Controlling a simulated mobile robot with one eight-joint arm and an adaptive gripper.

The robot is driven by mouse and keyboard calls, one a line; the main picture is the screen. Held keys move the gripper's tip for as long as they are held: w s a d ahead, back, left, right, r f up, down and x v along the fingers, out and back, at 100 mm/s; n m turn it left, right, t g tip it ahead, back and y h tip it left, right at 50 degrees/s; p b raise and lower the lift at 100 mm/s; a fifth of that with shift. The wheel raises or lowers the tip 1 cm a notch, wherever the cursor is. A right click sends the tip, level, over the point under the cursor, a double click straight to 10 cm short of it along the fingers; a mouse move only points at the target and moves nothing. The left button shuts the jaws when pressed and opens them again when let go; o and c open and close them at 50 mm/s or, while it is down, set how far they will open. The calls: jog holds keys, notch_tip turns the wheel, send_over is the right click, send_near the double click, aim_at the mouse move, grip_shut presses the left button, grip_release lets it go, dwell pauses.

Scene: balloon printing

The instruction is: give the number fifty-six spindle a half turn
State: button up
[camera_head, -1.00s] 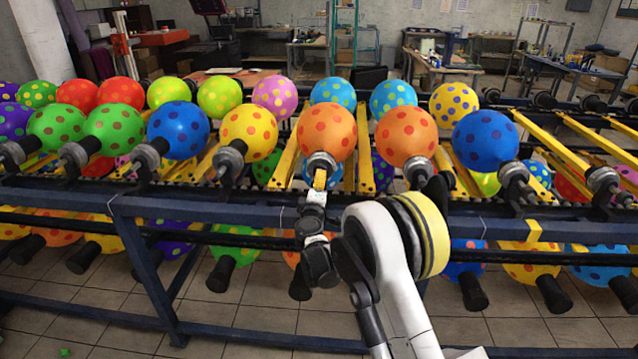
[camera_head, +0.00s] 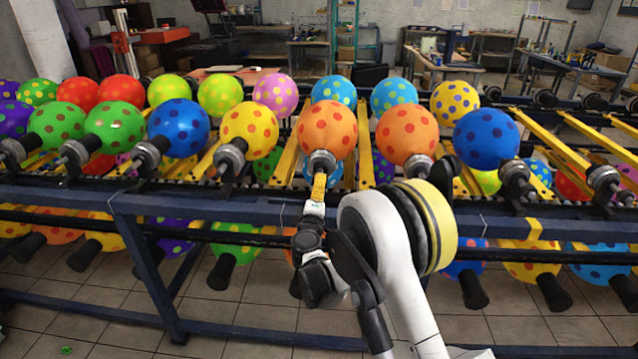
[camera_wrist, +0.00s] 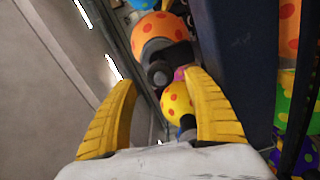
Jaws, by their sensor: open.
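Spindles with round dark and grey hubs carry dotted balloons along the rack; no number is readable on any of them. In the head view, my gripper's yellow fingers (camera_head: 319,186) are just below and in front of the hub (camera_head: 320,162) of an orange, red-dotted balloon (camera_head: 328,128). Whether they touch it cannot be told. In the wrist view, my gripper (camera_wrist: 160,79) is open with its two yellow fingers apart. Between and beyond them show a dark spindle end (camera_wrist: 160,74), an orange balloon (camera_wrist: 160,28) and a yellow, red-dotted balloon (camera_wrist: 177,102). Nothing is visibly gripped.
A dark blue rail (camera_head: 250,208) runs across the rack's front, below the upper balloons. Neighbouring hubs stand close on both sides, by a yellow balloon (camera_head: 249,128) and another orange one (camera_head: 406,133). Lower balloons with black ends hang beneath. Tiled floor is in front.

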jog(key=s, duration=0.6)
